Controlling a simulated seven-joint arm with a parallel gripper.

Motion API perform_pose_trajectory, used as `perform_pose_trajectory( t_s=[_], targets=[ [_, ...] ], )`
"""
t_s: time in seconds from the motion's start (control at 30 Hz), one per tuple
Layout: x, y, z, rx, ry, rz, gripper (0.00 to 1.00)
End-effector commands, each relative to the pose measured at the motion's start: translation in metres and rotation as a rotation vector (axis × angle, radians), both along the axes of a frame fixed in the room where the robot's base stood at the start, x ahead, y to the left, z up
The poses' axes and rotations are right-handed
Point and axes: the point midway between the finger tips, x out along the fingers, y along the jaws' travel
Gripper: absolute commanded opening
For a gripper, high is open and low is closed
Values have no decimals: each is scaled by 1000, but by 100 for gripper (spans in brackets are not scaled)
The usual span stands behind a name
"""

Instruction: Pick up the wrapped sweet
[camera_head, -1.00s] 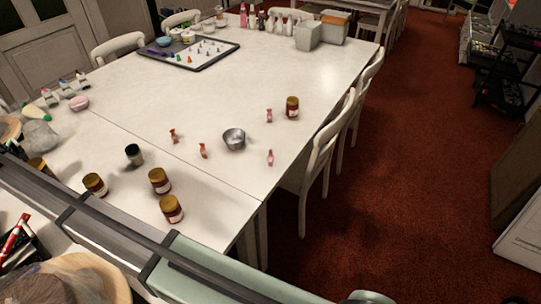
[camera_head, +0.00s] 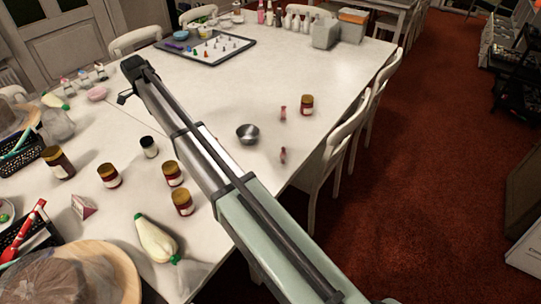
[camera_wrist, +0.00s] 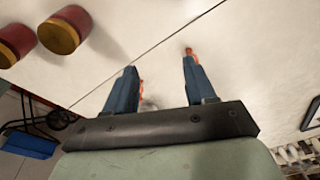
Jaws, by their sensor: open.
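Small red-orange wrapped sweets lie on the white table (camera_head: 330,70). In the head view one sweet (camera_head: 283,112) is beside a jar and another sweet (camera_head: 283,155) is nearer the table's right edge. My arm crosses the table there and covers part of it; I cannot make out the fingers. In the wrist view my gripper (camera_wrist: 158,65) is open, with bare table between its fingers. One sweet (camera_wrist: 189,51) shows just past the right fingertip, partly hidden by it. A bit of orange-red (camera_wrist: 141,90) shows beside the left finger, mostly hidden.
A metal bowl (camera_head: 248,134) stands right of my arm. Gold-lidded jars (camera_head: 172,173) stand left of it, and another jar (camera_head: 306,105) is at the right. A piping bag (camera_head: 157,240) lies at the front. A tray (camera_head: 205,47) is at the back. Chairs line the right edge.

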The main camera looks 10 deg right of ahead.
Motion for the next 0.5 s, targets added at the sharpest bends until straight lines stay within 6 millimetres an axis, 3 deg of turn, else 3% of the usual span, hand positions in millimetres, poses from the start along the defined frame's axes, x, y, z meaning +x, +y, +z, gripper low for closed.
perform_pose_trajectory(
  t_s=[0.03,0.23,0.5],
  targets=[
    [7,-30,2,2,-3,-34,55],
    [26,-133,8,11,-11,-154,55],
    [21,-270,14,28,-20,-313,55]
  ],
)
